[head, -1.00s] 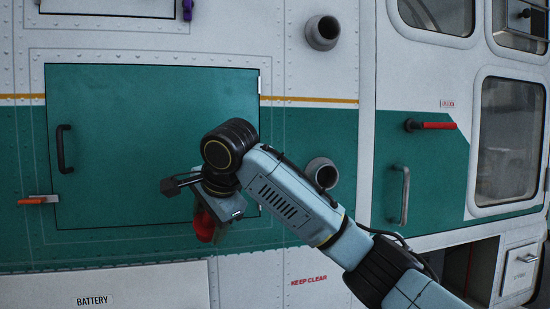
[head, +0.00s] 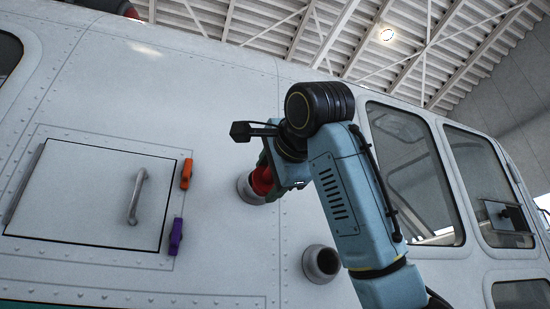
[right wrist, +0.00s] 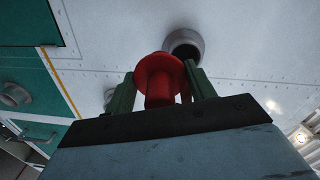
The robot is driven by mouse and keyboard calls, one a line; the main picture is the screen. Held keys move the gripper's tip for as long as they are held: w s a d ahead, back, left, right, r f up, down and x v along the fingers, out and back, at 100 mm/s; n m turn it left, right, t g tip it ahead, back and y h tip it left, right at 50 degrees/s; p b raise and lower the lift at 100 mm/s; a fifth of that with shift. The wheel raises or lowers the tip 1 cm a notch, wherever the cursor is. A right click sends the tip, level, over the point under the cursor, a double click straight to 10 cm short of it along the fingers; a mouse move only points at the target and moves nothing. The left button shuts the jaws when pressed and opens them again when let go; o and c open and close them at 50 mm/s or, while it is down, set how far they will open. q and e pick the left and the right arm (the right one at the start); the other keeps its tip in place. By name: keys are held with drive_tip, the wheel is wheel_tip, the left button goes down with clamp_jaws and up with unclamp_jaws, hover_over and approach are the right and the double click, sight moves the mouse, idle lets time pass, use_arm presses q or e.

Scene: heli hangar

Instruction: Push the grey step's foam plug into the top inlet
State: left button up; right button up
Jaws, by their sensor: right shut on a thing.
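A red foam plug (head: 261,181) is held in my right gripper (head: 270,165), in front of the top inlet (head: 246,189), a round grey collar on the white fuselage. In the head view the plug overlaps the inlet's mouth. In the right wrist view the plug (right wrist: 158,72) sits between the green fingers of the gripper (right wrist: 162,88). Beyond it the inlet's collar (right wrist: 197,43) and part of its dark opening show past the plug's upper right edge, so the plug looks off-centre there. I cannot tell whether they touch. The grey step and my left gripper are not in view.
A second, open inlet (head: 322,263) is at lower right. A closed hatch (head: 85,195) with a handle has orange (head: 186,173) and purple (head: 175,237) latches, left of the inlet. Windows (head: 415,170) lie to the right. The wall around the inlet is clear.

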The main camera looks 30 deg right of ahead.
drive_tip(key=r, duration=0.1)
drive_tip(key=s+r, duration=0.2)
drive_tip(key=shift+s+d+r+p, duration=0.1)
drive_tip(key=shift+d+r+p, duration=0.2)
drive_tip(key=shift+d+r, duration=0.1)
drive_tip(key=shift+r+p+x, duration=0.2)
drive_tip(key=shift+p+x, duration=0.7)
drive_tip(key=shift+x, duration=0.65)
drive_tip(key=shift+r+p+x, duration=0.2)
drive_tip(key=shift+p+x, duration=0.65)
drive_tip(key=shift+x, duration=1.95)
drive_tip(key=shift+d, duration=0.2)
drive_tip(key=shift+a+t, duration=0.15)
drive_tip(key=shift+t, duration=0.15)
drive_tip(key=shift+w+d, duration=0.2)
drive_tip(key=shift+w, duration=0.5)
